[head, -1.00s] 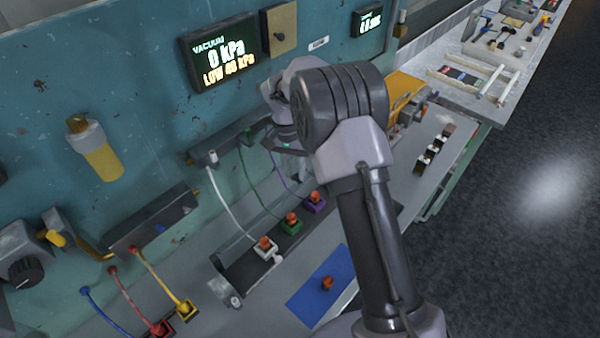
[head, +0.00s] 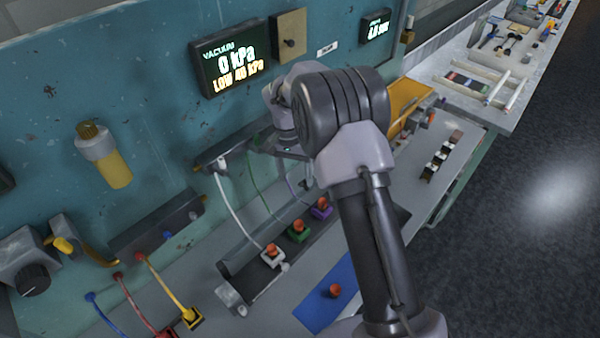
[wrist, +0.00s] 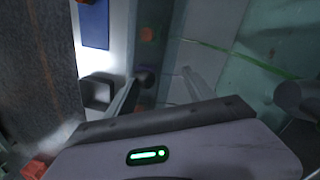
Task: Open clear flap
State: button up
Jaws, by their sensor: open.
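I cannot make out a clear flap for certain in either view. In the head view a dark trough (head: 238,268) with a rounded end holds a white block (head: 272,256), a green block (head: 298,231) and a purple block (head: 321,208), each with an orange-red knob. White, green and purple tubes rise from them to a dark rail on the wall. My gripper (wrist: 162,92) is open in the wrist view, its two fingers apart with nothing seen between them. A pale, see-through-looking surface lies past the right finger.
A blue mat (head: 328,294) with a red-orange knob lies before the trough. Yellow, red and blue tubes stand at lower left. Another bench (head: 470,65) stands at upper right.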

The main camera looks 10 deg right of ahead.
jog(key=o, duration=0.4)
jog(key=shift+w+a+f, duration=0.3)
jog(key=shift+a+f, duration=0.15)
jog(key=shift+f, duration=0.15)
jog(key=shift+d+r, duration=0.15)
jog(key=shift+d, duration=0.1)
jog(key=c, duration=0.3)
jog(key=shift+r, duration=0.1)
notch_tip(320, 180, up, 18)
jog(key=w+a+p, duration=0.1)
jog(key=p, duration=0.2)
jog(key=shift+w+f+p, duration=0.25)
jog(key=shift+w+p, duration=0.1)
jog(key=shift+w, duration=0.05)
jog(key=shift+a+r, duration=0.1)
